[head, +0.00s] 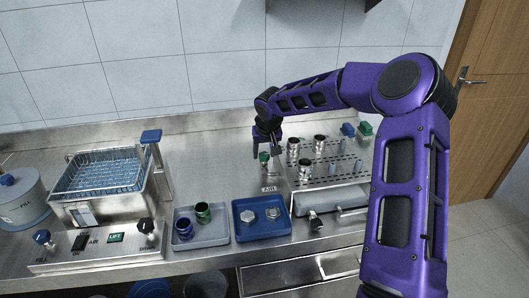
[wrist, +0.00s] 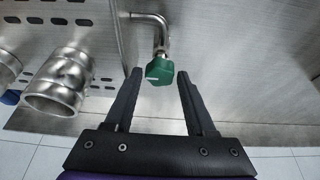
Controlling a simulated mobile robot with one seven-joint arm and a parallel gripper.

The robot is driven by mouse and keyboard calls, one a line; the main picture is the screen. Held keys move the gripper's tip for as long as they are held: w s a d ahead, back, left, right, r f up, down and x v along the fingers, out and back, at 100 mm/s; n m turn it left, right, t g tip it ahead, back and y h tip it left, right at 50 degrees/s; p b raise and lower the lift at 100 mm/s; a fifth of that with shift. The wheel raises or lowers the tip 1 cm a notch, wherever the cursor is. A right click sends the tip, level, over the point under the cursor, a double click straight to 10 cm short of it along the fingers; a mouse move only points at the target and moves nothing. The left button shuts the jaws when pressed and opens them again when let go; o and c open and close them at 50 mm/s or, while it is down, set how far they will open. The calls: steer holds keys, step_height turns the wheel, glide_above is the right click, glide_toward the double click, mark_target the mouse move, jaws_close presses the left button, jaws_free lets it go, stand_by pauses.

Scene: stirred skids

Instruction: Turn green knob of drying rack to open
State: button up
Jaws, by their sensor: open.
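The green knob (wrist: 159,71) sits on the end of a bent metal pipe in the wrist view, with a white line on its face. My gripper (wrist: 160,78) is open, with one finger on each side of the knob. Small gaps show between the fingers and the knob. In the head view my gripper (head: 266,151) points down at the left end of the drying rack (head: 342,172), where the green knob (head: 264,158) is partly visible between the fingers. The rack is a perforated metal board holding metal cups.
A metal cup (wrist: 60,82) lies left of the knob in the wrist view. A blue tray (head: 240,234) with two metal pieces and a grey tray (head: 214,238) with two cups stand in front. Blue and green knobs (head: 366,128) are at the rack's far right.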

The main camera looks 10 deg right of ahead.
jaws_close()
steer(key=shift+n, duration=0.3)
steer(key=n+y, duration=0.2)
steer(key=n, duration=0.2)
steer(key=shift+d, duration=0.15)
steer(key=n+g+y, duration=0.1)
steer(key=n, duration=0.2)
steer(key=n+g+y, duration=0.1)
steer(key=n, duration=0.2)
steer(key=shift+w+d+n, duration=0.1)
steer(key=shift+w+n, duration=0.05)
steer(key=shift+n, duration=0.25)
steer(key=n+g, duration=0.2)
steer(key=n, duration=0.3)
steer(key=shift+w, duration=0.15)
steer(key=n+g, duration=0.1)
steer(key=n, duration=0.1)
steer(key=n+g, duration=0.1)
steer(key=n, duration=0.2)
steer(key=shift+w+d, duration=0.1)
steer(key=shift+n, duration=0.5)
